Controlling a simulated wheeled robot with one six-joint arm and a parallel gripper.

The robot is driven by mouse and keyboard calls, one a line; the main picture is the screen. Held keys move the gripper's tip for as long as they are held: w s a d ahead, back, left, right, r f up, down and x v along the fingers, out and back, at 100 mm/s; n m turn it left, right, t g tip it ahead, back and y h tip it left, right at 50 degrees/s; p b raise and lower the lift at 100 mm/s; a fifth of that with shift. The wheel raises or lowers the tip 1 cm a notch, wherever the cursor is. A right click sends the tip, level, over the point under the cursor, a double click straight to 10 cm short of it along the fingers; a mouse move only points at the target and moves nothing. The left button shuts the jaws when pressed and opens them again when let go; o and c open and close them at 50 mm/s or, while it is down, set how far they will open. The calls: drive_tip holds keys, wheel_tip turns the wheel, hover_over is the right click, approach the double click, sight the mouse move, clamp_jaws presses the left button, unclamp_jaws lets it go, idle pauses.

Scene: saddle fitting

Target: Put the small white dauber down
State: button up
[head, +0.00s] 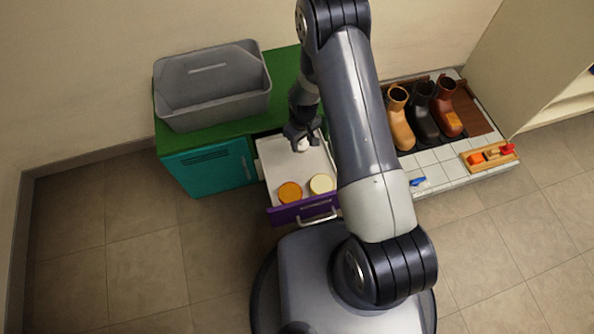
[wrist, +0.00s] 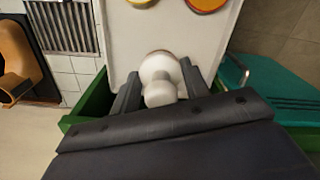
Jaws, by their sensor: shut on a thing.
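The small white dauber (wrist: 161,72) is between the fingers of my gripper (wrist: 158,88), which is shut on it. In the head view the white dauber (head: 301,144) shows just below my gripper (head: 301,134), over the back part of an open drawer (head: 272,160). The drawer has a pale inside and a purple front with a grey handle. Whether the dauber touches the drawer floor I cannot tell. My gripper hides part of it.
An orange round tin (head: 290,192) and a cream round tin (head: 321,184) stand near the drawer's front. A grey bin (head: 212,88) sits on the green cabinet top. Several boots (head: 423,112) stand on the right, beside a small wooden tray (head: 489,156). The drawer's middle is clear.

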drive_tip(key=f, duration=0.1)
drive_tip(key=a+f+b, duration=0.1)
drive_tip(key=f+b, duration=0.1)
drive_tip(key=shift+w+a+f+n, duration=0.15)
drive_tip(key=shift+w+f+n, duration=0.1)
drive_tip(key=shift+n, duration=0.15)
wheel_tip(320, 180, down, 10)
drive_tip(key=shift+r+b, duration=0.25)
drive_tip(key=shift+b, duration=1)
drive_tip(key=shift+f, duration=0.2)
drive_tip(key=o, duration=0.9)
drive_tip(key=shift+r, duration=0.15)
wheel_tip(320, 180, up, 12)
drive_tip(key=p, duration=0.3)
